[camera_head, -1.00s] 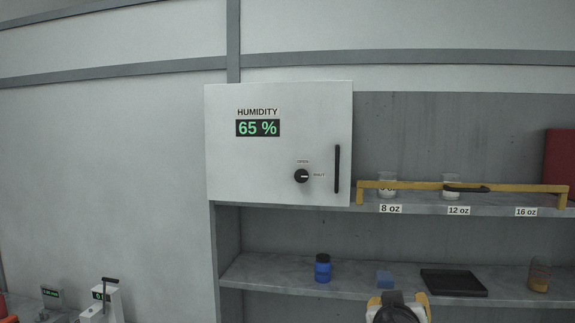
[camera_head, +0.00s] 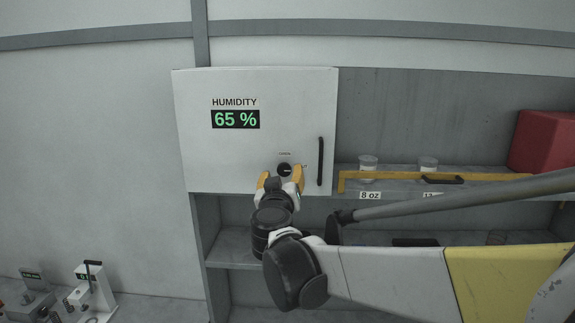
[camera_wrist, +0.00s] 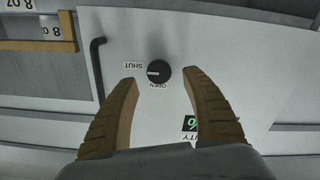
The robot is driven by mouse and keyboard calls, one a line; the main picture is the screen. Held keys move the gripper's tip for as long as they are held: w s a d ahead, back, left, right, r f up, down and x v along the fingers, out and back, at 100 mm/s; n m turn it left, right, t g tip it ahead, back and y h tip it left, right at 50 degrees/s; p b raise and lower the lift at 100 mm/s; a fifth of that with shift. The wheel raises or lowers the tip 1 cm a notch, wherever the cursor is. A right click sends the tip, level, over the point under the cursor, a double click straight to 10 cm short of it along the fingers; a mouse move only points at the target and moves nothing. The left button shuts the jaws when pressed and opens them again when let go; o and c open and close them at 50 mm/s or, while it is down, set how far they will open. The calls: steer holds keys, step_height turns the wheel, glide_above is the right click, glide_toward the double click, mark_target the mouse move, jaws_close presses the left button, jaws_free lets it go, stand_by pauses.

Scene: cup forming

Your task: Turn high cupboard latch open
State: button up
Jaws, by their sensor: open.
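The high cupboard (camera_head: 200,150) is a white box with a closed door and a humidity display reading 65 %. Its latch is a round black knob (camera_head: 284,170) low on the door, with OPEN printed above it and SHUT to its right. In the wrist view the knob (camera_wrist: 158,72) lies between and just beyond my fingertips, its pale mark pointing toward SHUT. My gripper (camera_head: 281,178) is open, with yellow fingers on either side of the knob in the head view. I see no contact in the wrist view (camera_wrist: 160,85).
A black vertical door handle (camera_head: 320,161) is right of the knob. A shelf to the right holds cups (camera_head: 368,165) behind a yellow rail (camera_head: 480,177) and a red box (camera_head: 545,141). My arm covers much of the lower shelf. The wall at left is clear.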

mark_target(284, 169)
steer(key=shift+w+d+p, duration=0.1)
steer(key=shift+w+p, duration=0.25)
steer(key=shift+w, duration=1.7)
steer(key=c, duration=1.2)
